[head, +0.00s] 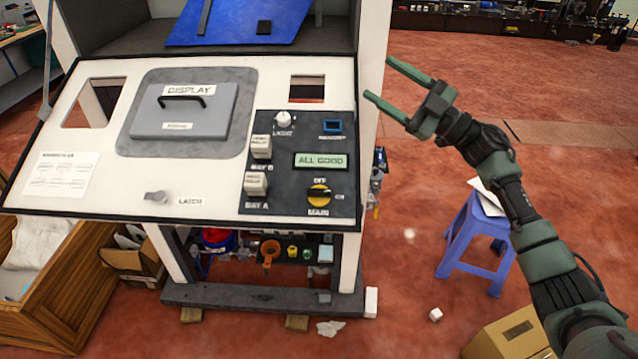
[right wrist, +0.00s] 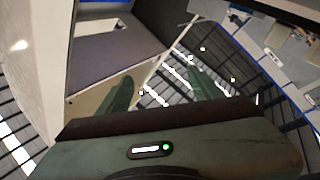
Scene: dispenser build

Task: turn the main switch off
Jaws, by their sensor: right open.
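The main switch (head: 319,195) is a yellow and black rotary knob at the lower right of the dark control panel (head: 290,207). It has labels OFF above, ON to its right and MAIN below. The knob's marking seems to point toward ON, but it is small. My right gripper (head: 378,80) is open and empty, in the air to the right of the panel's upper right edge, apart from the switch. In the right wrist view its two green fingers (right wrist: 158,95) stand apart with nothing between them. My left gripper is not in view.
The dark panel also carries a LIGHT knob (head: 283,122), a blue-framed switch (head: 332,126), two bay rockers (head: 258,147) and a green ALL GOOD screen (head: 320,161). A latch (head: 156,197) sits lower left. A blue stool (head: 476,235) and a cardboard box (head: 508,337) stand at right.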

